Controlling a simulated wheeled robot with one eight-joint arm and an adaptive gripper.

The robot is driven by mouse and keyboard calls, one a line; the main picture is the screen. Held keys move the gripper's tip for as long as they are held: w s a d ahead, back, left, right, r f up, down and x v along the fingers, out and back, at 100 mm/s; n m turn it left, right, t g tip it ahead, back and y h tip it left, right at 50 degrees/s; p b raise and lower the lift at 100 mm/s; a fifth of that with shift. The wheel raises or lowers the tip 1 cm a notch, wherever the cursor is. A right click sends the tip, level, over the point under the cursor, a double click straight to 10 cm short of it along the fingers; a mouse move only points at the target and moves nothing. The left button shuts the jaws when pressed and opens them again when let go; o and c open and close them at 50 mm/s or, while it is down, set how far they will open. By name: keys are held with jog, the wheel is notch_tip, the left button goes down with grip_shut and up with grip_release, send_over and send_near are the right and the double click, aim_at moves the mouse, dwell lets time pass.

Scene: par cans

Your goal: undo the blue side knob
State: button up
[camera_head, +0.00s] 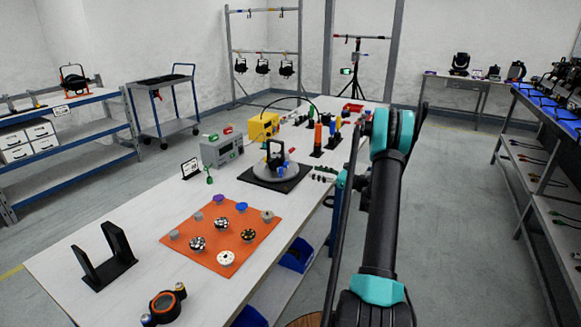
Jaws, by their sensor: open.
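A small black lamp in a yoke (274,152) stands on a round grey plate (259,176) over a dark base on the long white table. A blue knob (281,170) shows low on the lamp's near right side. It is too small to tell how far it is screwed in. My arm (382,215) rises at the right of the picture, to the right of the lamp and apart from it. I cannot make out my gripper's fingers, and nothing of mine visibly touches the knob.
An orange mat (190,243) with several knobs and round parts lies nearer on the table. A black U-shaped bracket (104,262) stands at the left. A grey box (222,149) and a yellow case (263,126) stand behind the lamp. The floor right of the table is free.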

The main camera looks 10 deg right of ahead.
aim_at(288, 165)
jog(key=x, duration=1.3)
jog(key=shift+w+a, duration=0.15)
jog(key=shift+w, duration=0.05)
jog(key=shift+c, duration=0.5)
grip_shut()
